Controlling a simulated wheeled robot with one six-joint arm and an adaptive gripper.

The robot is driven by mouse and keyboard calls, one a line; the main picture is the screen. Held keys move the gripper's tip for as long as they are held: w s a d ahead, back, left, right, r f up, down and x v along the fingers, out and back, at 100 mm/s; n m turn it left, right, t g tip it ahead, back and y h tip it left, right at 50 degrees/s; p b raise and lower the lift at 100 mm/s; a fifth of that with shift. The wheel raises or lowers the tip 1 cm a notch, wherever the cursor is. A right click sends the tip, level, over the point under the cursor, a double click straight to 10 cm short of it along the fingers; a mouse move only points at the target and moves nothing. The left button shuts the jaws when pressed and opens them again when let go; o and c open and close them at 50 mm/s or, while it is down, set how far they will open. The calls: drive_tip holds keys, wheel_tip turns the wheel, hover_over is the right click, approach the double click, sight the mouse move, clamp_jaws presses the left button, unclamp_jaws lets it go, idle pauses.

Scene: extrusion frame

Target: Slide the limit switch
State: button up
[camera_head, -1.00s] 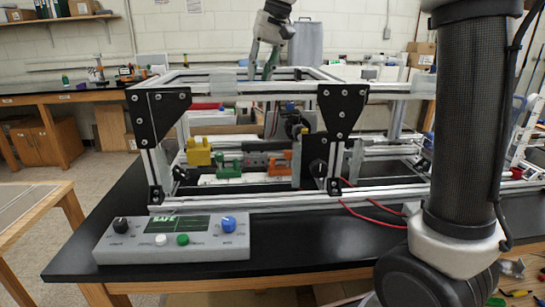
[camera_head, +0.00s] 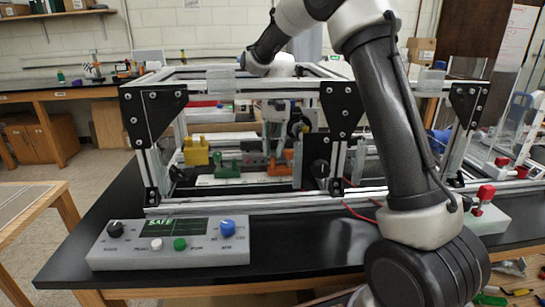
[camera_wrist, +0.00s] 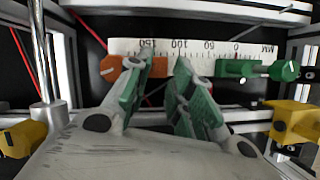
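A green slider piece (camera_head: 228,165) and an orange slider piece (camera_head: 284,166) sit along a rail inside the extrusion frame. I cannot tell which is the limit switch. In the wrist view, the orange piece (camera_wrist: 156,67) is at left by the 150 mark of a white ruler (camera_wrist: 200,48), and the green piece (camera_wrist: 250,70) is at right near 0. My gripper (camera_wrist: 157,68) is open with green finger pads. Its left fingertip overlaps the orange piece; its right fingertip is past that piece's right end. Contact cannot be told. In the head view the frame partly hides my gripper.
Frame bars (camera_head: 270,200) and black corner plates (camera_head: 341,108) surround the work area. A yellow block (camera_head: 196,151) stands left of the green piece. A grey control panel (camera_head: 168,244) reading SAFE lies in front. A box with red knobs (camera_head: 484,212) is at right.

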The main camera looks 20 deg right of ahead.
drive_tip(key=shift+x, duration=1.3)
clamp_jaws()
drive_tip(key=shift+w+a, duration=0.25)
drive_tip(key=shift+a, duration=0.9)
drive_tip(key=shift+w+a, duration=0.25)
drive_tip(key=shift+a, duration=0.9)
drive_tip(key=shift+w+a, duration=0.2)
drive_tip(key=shift+a, duration=0.95)
unclamp_jaws()
